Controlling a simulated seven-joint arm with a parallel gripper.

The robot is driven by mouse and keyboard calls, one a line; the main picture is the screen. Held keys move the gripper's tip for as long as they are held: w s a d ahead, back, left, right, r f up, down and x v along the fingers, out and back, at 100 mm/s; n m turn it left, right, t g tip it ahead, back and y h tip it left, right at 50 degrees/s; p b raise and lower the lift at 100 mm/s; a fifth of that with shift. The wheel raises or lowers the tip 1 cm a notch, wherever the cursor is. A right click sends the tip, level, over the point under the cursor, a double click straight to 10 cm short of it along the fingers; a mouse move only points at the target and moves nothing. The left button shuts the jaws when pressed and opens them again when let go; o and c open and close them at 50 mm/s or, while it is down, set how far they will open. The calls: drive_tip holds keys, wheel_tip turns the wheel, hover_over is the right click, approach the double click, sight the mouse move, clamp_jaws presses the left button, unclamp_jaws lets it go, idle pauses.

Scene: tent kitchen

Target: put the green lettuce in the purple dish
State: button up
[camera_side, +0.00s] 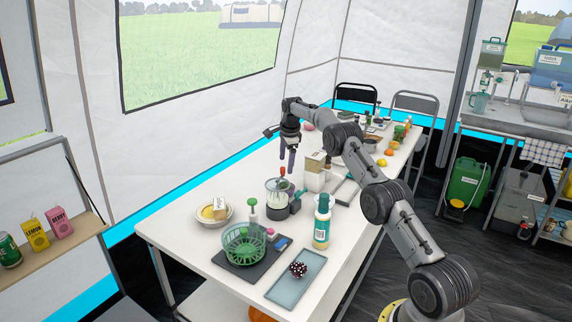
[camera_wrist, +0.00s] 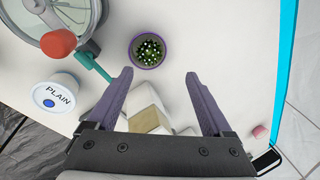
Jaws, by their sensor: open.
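In the wrist view a small round purple dish (camera_wrist: 133,53) stands on the white table beyond my fingertips. A dark green thing with white spots (camera_wrist: 150,50) fills its middle; I cannot tell whether it is the lettuce or part of the dish. No separate green lettuce can be made out in either view. My gripper (camera_wrist: 159,77) is open and empty, its two purple-grey fingers pointing down at the table. The purple dish cannot be made out there.
White boxes (camera_wrist: 148,105) stand below my fingers. A glass vessel with a red knob (camera_wrist: 58,42) and a tub marked PLAIN (camera_wrist: 56,92) are at left. A green basket (camera_side: 238,252), bottle (camera_side: 322,225) and blue tray (camera_side: 290,285) fill the table's near end.

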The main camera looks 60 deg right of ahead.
drive_tip(key=w+a+r+n+t, duration=0.1)
drive_tip(key=a+r, duration=0.5)
drive_tip(key=r, duration=0.4)
drive_tip(key=w+a+r+n+t, duration=0.15)
drive_tip(key=a+r, duration=0.35)
drive_tip(key=r, duration=0.5)
drive_tip(key=s+a+r+n+t, duration=0.1)
drive_tip(key=s+a+r+n, duration=0.1)
drive_tip(key=s+a+r, duration=0.4)
drive_tip(key=s+a+r+n+t, duration=0.15)
drive_tip(key=s+a+r, duration=0.25)
drive_tip(key=a+r, duration=0.4)
drive_tip(key=s+a+f+n+y, duration=0.1)
drive_tip(key=s+a+n, duration=0.4)
drive_tip(key=s, duration=0.5)
drive_tip(key=s+a+f+n, duration=0.1)
drive_tip(key=s+a+n, duration=0.2)
drive_tip(key=s+a, duration=0.55)
drive_tip(key=s+a+f+n+g, duration=0.1)
drive_tip(key=s+f+n, duration=1)
drive_tip(key=s+f, duration=0.3)
drive_tip(key=shift+a+f+g+y, duration=0.15)
drive_tip(key=shift+f+g+y, duration=0.15)
drive_tip(key=shift+f, duration=0.6)
